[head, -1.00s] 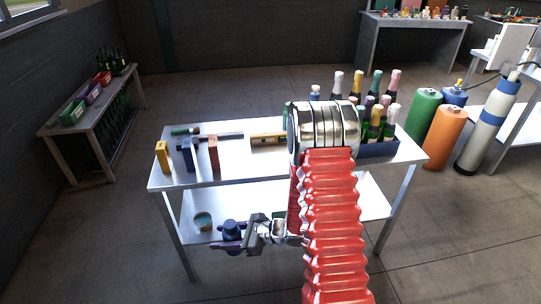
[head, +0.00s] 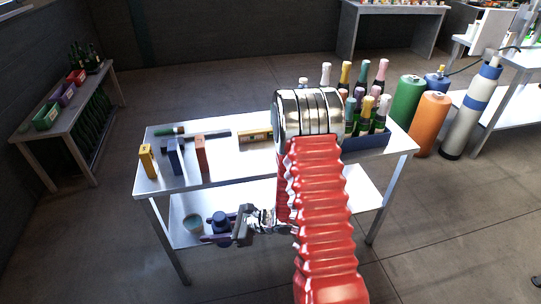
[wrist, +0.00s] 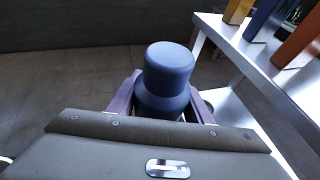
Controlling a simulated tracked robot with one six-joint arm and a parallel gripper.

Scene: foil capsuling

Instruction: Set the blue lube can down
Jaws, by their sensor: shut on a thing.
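The blue lube can (head: 221,222) is dark blue with a rounded cap and stands roughly upright. My gripper (head: 218,236) is shut on it, with one purple finger on each side. In the wrist view the can (wrist: 168,78) sits between the two fingers, and its lower part is hidden behind the gripper body. In the head view the can is at the left front part of the lower shelf (head: 262,200) of the steel table. I cannot tell whether its base touches the shelf.
A teal-topped round tin (head: 193,222) stands on the lower shelf just left of the can. The table top (head: 225,165) above holds a yellow box (head: 147,160), a blue one (head: 174,155), a red one (head: 201,154) and a bottle crate (head: 365,143). A table leg (head: 168,240) stands at the front left.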

